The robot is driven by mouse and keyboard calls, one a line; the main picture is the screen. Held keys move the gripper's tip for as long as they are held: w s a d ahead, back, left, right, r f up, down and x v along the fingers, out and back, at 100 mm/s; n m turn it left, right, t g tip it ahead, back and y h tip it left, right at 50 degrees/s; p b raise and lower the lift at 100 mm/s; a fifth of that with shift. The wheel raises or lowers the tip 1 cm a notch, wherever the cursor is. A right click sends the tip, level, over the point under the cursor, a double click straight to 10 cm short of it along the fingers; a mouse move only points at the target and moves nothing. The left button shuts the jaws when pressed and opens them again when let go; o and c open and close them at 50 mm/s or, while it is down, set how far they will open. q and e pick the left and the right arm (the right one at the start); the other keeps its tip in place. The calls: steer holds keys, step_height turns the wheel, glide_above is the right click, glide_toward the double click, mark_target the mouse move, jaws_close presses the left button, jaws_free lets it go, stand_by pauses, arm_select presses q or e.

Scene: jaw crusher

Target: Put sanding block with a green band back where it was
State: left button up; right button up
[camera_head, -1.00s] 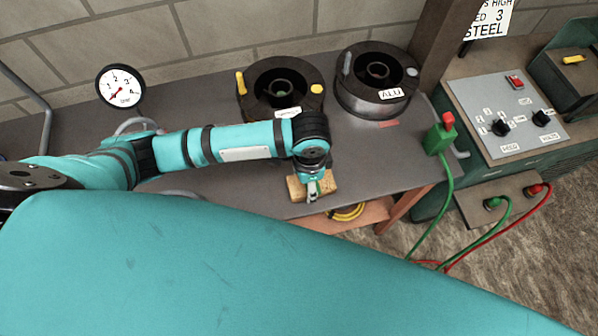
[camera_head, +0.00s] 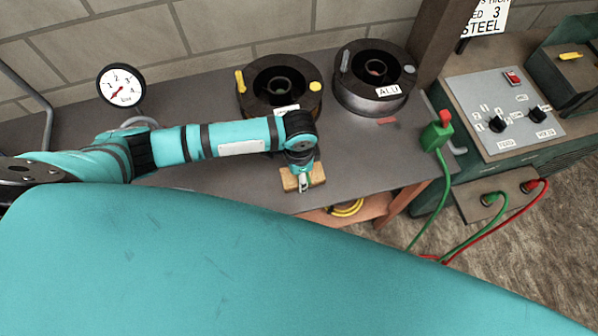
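The sanding block (camera_head: 291,184) is a tan block with a bit of green showing beside the fingers. It is over the front part of the grey bench top (camera_head: 225,178), near the front edge. My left gripper (camera_head: 303,184) points down at the block's middle and appears shut on it, hiding part of the block and its band. I cannot tell whether the block touches the bench or is held slightly above it. My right gripper is not in view.
Two wire spools, a dark one (camera_head: 257,105) and one labelled ALU (camera_head: 365,103), stand behind the gripper. A gauge (camera_head: 121,85) is at the back left. Bench between block and box is clear.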

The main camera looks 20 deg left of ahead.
arm_select(q)
steer(key=o, duration=0.4)
steer(key=shift+c, duration=0.2)
step_height(320, 180, up, 12)
steer(key=shift+r, duration=0.15)
stand_by(0.6)
